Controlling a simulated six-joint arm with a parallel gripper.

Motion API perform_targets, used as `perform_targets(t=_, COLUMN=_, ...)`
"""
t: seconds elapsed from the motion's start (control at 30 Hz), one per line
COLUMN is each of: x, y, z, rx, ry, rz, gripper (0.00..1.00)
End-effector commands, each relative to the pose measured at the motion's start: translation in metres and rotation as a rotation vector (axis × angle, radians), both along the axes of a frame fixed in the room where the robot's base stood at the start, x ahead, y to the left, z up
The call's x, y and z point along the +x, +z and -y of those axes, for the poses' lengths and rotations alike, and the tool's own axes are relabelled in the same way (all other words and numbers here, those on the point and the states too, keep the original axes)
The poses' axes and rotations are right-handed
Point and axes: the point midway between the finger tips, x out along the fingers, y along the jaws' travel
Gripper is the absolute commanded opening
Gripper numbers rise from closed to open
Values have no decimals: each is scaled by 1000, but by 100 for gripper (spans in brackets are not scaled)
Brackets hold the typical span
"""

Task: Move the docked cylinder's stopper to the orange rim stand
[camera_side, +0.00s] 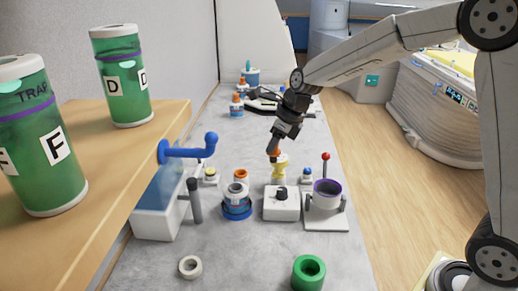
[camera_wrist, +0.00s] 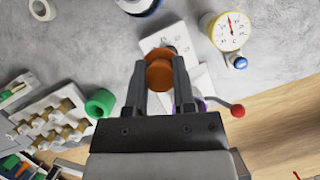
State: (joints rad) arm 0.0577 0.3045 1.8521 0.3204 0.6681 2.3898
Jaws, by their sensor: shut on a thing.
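My gripper (camera_side: 276,146) is shut on an orange stopper (camera_wrist: 159,74), which sits between both fingers in the wrist view. In the side view the stopper (camera_side: 274,154) hangs at the fingertips, in front of a yellow gauge (camera_side: 280,166). A purple-rimmed cylinder (camera_side: 327,188) sits in a grey holder to the right. I cannot tell which cylinder the stopper belongs to.
A white box with a black knob (camera_side: 282,204) stands below the gripper. A red-knobbed lever (camera_side: 326,158) rises beside the holder. A blue pipe (camera_side: 195,152) juts in from the left. A white ring (camera_side: 190,267) and green ring (camera_side: 309,272) lie in front, with clear bench between.

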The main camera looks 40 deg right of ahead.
Motion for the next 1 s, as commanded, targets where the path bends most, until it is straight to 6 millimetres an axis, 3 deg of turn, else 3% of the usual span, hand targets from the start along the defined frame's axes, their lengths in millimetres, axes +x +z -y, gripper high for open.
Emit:
perform_targets(t=0.37, x=5, y=-3, z=-1, rx=0, ry=0, rz=0, gripper=0)
perform_targets(t=1.0, x=78, y=-35, z=-2, rx=0, ry=1, rz=0, gripper=0)
